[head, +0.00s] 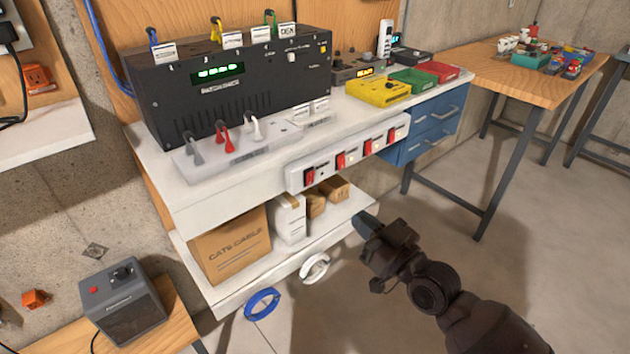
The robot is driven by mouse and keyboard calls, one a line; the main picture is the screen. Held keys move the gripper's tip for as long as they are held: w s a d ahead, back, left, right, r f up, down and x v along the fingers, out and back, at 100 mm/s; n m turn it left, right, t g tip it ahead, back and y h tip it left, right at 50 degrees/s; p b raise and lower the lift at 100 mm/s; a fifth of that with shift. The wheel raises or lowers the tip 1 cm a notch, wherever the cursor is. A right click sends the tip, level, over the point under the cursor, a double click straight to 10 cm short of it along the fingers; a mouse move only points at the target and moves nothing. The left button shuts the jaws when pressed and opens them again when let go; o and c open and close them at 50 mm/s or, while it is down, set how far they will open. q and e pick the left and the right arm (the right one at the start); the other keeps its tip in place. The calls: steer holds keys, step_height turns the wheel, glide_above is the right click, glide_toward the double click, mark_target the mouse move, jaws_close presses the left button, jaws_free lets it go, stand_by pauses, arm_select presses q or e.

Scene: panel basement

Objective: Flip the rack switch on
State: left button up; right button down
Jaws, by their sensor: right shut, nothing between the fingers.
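A white strip (322,168) on the front edge of the white bench carries several red rocker switches, including the leftmost (309,177), the one beside it (341,160) and the rightmost (391,135). Their labels are too small to read, so I cannot tell which is the rack switch or how it is set. A black rack unit (240,95) with a green display stands on the bench above. My right gripper (366,226) is shut and empty, below and in front of the strip and apart from it. My left gripper is not in view.
Yellow (378,91), green (414,81) and red (441,71) boxes stand on the bench's right side. Below, a shelf holds a cardboard box (230,246); blue (262,304) and white (314,268) cable coils hang there. The floor at right is clear before a wooden table (500,62).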

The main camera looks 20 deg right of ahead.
steer(key=b, duration=0.1)
glide_toward(309, 174)
steer(key=x, duration=0.6)
steer(key=shift+a, duration=0.1)
steer(key=shift+w+a+r, duration=0.2)
steer(key=shift+w, duration=0.5)
